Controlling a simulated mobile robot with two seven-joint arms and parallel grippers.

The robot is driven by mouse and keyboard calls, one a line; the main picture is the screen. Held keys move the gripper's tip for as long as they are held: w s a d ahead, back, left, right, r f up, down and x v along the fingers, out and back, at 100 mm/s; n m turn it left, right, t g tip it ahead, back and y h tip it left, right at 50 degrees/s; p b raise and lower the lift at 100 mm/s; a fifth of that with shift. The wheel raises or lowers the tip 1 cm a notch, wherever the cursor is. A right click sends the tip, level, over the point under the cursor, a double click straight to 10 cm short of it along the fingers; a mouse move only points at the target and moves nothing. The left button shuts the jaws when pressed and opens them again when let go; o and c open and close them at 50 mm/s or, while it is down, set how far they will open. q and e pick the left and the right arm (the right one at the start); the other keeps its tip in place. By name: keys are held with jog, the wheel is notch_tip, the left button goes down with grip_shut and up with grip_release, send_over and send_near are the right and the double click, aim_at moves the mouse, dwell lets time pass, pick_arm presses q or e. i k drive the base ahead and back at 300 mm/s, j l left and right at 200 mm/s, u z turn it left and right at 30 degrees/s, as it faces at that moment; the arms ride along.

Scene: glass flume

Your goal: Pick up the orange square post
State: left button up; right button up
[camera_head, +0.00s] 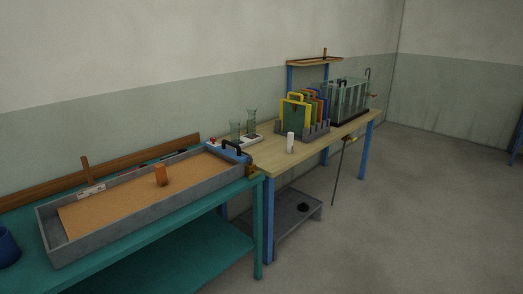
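A short orange square post (161,175) stands upright in a grey shallow tray (95,242) with a sandy tan bed. The tray lies on a teal table (180,222) at the left of the head view. The post is near the middle of the bed, apart from the tray walls. Neither of my grippers shows in this view.
A brown upright stick (86,170) stands behind the tray, and a blue cup (8,246) is at the far left. A wooden table (268,153) beyond holds a rack of coloured panels (298,115), a white cylinder (290,143) and a glass tank (350,101). Floor at right is clear.

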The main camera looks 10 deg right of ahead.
aim_at(159, 169)
jog(key=i+u, duration=0.1)
jog(key=u, duration=0.75)
jog(key=i+l+u, duration=0.1)
jog(key=u, duration=0.35)
jog(key=i+l+u, duration=0.2)
jog(key=l+u, duration=0.25)
jog(key=i+l+u, duration=0.2)
jog(key=l, duration=0.2)
jog(key=i+l+u, duration=0.1)
jog(key=l, duration=0.35)
jog(key=i+l+u, duration=0.15)
jog(key=l, duration=0.3)
jog(key=k, duration=0.05)
